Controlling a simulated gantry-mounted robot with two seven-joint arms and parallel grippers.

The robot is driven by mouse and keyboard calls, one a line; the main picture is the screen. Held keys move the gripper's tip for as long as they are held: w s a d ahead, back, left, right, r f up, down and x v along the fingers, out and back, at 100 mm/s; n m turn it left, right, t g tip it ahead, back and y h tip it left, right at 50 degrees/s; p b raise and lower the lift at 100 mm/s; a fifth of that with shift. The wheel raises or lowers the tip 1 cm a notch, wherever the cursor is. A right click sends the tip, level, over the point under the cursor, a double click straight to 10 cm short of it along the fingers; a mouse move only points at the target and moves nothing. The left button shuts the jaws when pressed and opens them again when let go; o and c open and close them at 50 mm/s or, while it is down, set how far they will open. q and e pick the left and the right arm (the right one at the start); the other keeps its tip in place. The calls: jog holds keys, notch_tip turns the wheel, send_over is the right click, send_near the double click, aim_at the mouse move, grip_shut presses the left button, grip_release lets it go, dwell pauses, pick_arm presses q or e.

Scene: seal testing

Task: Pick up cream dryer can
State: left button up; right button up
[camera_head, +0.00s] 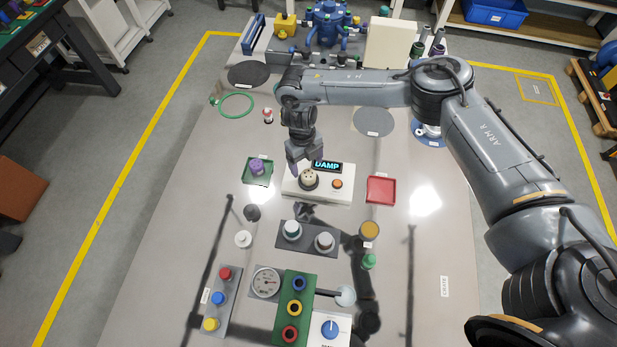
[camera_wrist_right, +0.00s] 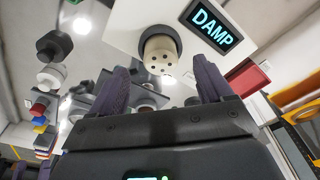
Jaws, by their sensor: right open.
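The cream dryer can (camera_head: 309,177) is a short cream cylinder with dark holes in its top. It sits in a dark round holder on a white unit (camera_head: 330,190) whose screen (camera_head: 328,166) reads DAMP. My right gripper (camera_head: 298,168) is open just above and left of the can, partly overlapping it. In the right wrist view the can (camera_wrist_right: 160,54) shows ahead of and between the two fingertips (camera_wrist_right: 165,76), apparently not gripped. The lit screen (camera_wrist_right: 212,21) is beside it. My left gripper is not in view.
A green tray with a purple part (camera_head: 257,168) lies left of the unit, and a red tray (camera_head: 381,190) lies right. Nearer are several capped jars (camera_head: 292,230), a gauge (camera_head: 266,282) and coloured buttons (camera_head: 218,298).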

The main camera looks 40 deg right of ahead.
aim_at(308, 174)
jog(key=shift+s+f, duration=0.2)
jog(key=shift+f, duration=0.6)
jog(key=shift+s+f, duration=0.15)
jog(key=shift+f, duration=0.7)
jog(key=shift+s+f, duration=0.2)
jog(key=shift+f, duration=0.6)
jog(key=c, duration=1.2)
jog(key=shift+r, duration=0.1)
